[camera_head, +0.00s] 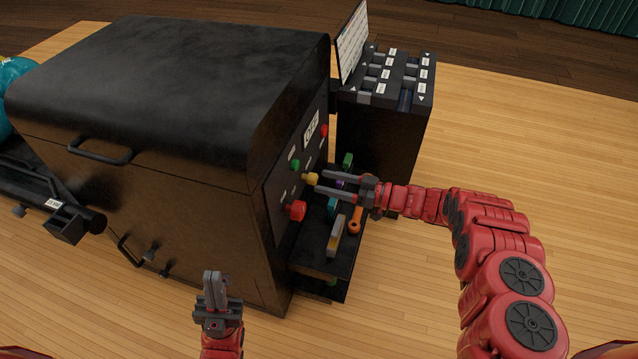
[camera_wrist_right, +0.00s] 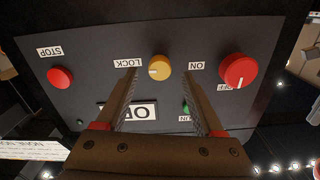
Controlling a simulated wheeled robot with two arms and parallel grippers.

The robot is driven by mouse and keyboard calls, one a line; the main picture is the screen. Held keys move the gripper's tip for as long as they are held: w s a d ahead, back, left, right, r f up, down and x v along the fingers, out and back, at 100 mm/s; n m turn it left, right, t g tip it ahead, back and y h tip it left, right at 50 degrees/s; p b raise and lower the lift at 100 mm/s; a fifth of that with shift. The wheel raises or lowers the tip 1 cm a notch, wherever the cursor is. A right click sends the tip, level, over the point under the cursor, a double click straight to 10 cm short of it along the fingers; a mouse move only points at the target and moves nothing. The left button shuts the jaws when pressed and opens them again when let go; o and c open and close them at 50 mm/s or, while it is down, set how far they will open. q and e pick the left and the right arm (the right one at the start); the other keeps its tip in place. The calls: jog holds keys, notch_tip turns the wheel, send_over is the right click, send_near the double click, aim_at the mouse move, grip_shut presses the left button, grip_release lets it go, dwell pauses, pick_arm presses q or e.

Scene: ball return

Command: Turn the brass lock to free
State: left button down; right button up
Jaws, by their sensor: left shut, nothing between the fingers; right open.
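The brass lock is a small yellow knob (camera_head: 312,178) on the dark side panel of the black machine. In the right wrist view the brass lock (camera_wrist_right: 160,66) has a pale mark on its left side, towards the upside-down LOCK label (camera_wrist_right: 128,63). My right gripper (camera_head: 317,185) is open in front of the panel. In the wrist view its fingertips (camera_wrist_right: 160,73) lie on either side of the knob; I cannot tell whether they touch it. My left gripper (camera_head: 214,276) is shut and empty, low in front of the machine, away from the panel.
A large red knob (camera_wrist_right: 238,71), a red button (camera_wrist_right: 60,77) and a partly hidden green button (camera_wrist_right: 185,107) share the panel. A shelf (camera_head: 318,258) with several small tools sits below it. A black cabinet (camera_head: 385,135) stands behind.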

aim_at(309, 178)
jog(key=shift+x, duration=1.4)
grip_shut()
